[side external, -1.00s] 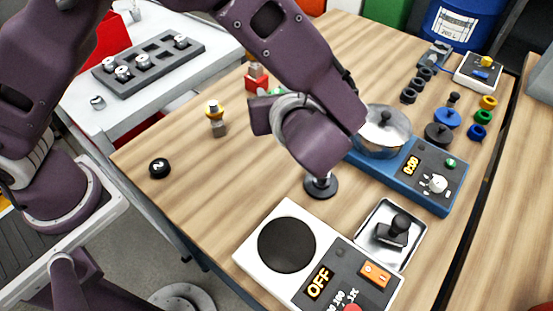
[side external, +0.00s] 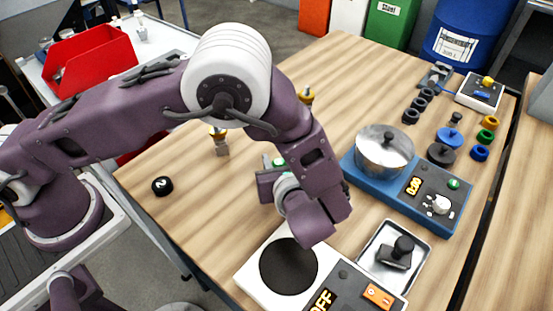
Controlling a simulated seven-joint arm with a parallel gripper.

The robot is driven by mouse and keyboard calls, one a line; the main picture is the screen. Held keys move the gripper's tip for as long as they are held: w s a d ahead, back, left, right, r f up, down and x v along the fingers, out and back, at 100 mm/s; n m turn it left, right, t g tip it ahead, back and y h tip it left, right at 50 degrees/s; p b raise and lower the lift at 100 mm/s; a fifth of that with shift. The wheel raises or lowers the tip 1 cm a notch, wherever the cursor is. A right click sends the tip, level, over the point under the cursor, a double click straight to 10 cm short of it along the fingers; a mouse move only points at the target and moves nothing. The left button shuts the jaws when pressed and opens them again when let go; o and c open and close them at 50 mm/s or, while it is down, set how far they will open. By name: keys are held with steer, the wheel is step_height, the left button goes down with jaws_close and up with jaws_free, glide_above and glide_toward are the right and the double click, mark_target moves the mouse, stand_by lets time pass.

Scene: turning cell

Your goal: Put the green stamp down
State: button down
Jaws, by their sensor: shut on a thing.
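My gripper (side external: 270,186) hangs low over the table, just behind the white hotplate. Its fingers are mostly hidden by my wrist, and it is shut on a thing. A small green patch (side external: 279,161) shows right at the far side of my gripper; it is the only visible part that could be the green stamp. The rest of the held thing, and whether it touches the table, cannot be seen.
The hotplate (side external: 248,283) is close in front of my wrist. A metal tray (side external: 420,243) with a black-handled tool, and a blue cooker (side external: 452,222) with a steel pot (side external: 384,152), stand right. A black puck (side external: 162,186) lies left, with bare wood around it.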

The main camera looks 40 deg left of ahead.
steer(key=c, duration=1.1)
jaws_free()
steer(key=shift+f, duration=0.1)
steer(key=v, duration=1.2)
steer(key=s+a+r+n+g+h, duration=0.3)
steer(key=a+r+n+g, duration=0.3)
steer(key=a+r+n, duration=0.55)
steer(key=s+a+r+n+t+h, duration=0.1)
steer(key=s+a+r+n+h, duration=0.1)
steer(key=s+n, duration=0.2)
steer(key=s+a+r+n+t+h, duration=0.1)
steer(key=s+a+r+n+h, duration=0.1)
steer(key=s+a+r+n, duration=0.1)
steer(key=s+a+r+n+t+h, duration=0.1)
steer(key=s+a+r+n+h, duration=0.1)
steer(key=s+n, duration=0.3)
steer(key=shift+s+a+r+n+t+h, duration=0.15)
steer(key=shift+n+t+h, duration=0.1)
steer(key=shift+n, duration=0.25)
steer(key=shift+a+r+n+t+h, duration=0.15)
steer(key=shift+a+n+h, duration=0.1)
steer(key=shift+n, duration=0.2)
